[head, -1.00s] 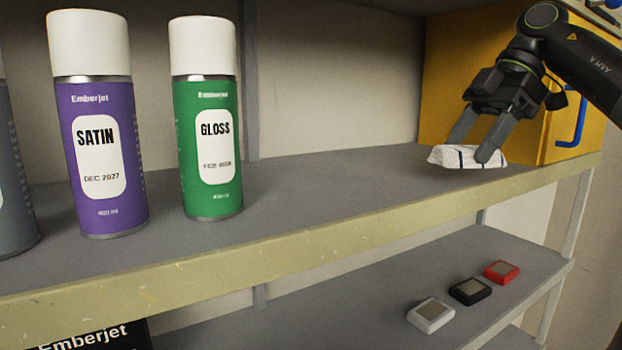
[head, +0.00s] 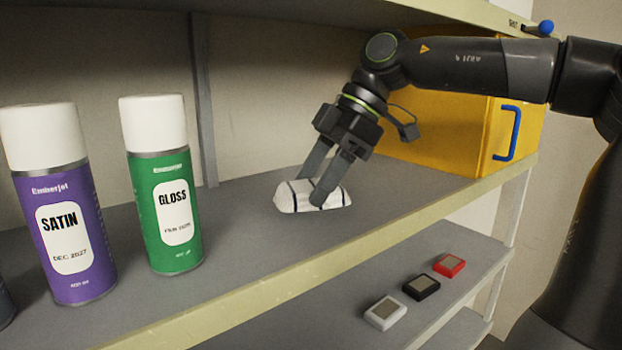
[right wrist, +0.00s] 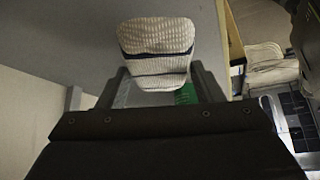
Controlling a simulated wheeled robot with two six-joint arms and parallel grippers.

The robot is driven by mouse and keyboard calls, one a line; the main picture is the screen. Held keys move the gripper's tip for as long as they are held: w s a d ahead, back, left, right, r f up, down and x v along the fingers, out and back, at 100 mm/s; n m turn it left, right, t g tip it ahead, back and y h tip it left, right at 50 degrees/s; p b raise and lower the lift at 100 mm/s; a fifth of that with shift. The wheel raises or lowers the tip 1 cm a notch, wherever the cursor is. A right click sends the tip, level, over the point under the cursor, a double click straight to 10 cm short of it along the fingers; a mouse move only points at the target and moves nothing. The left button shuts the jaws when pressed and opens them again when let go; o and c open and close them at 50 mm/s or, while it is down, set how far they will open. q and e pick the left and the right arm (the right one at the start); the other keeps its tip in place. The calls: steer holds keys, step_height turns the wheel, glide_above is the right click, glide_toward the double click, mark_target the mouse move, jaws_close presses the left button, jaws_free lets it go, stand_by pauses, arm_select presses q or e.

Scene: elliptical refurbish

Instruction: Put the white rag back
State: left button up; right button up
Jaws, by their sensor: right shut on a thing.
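The white rag (head: 296,197) is a folded white bundle with dark stripes. It is at the upper shelf's surface, between the green can and the yellow box; I cannot tell whether it touches the shelf. My right gripper (head: 320,190) is shut on the rag, with its fingers on either side, pointing down. In the right wrist view the rag (right wrist: 157,48) shows beyond the fingers (right wrist: 160,85). My left gripper is not in view.
A purple SATIN can (head: 62,220) and a green GLOSS can (head: 165,200) stand upright at left on the upper shelf (head: 240,230). A yellow box (head: 450,120) with a blue handle is at right. White, black and red small blocks (head: 421,287) lie on the lower shelf (head: 480,260).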

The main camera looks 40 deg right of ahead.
steer(key=shift+w+a+f, duration=0.1)
steer(key=shift+w+a, duration=0.15)
steer(key=shift+a, duration=0.25)
steer(key=shift+f+p, duration=0.35)
steer(key=shift+d+f+p, duration=0.2)
steer(key=shift+f+p, duration=0.25)
steer(key=shift+f, duration=0.95)
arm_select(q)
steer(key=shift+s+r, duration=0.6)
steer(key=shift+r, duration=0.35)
arm_select(e)
steer(key=shift+a, duration=0.1)
steer(key=shift+f, duration=0.15)
steer(key=o, duration=0.9)
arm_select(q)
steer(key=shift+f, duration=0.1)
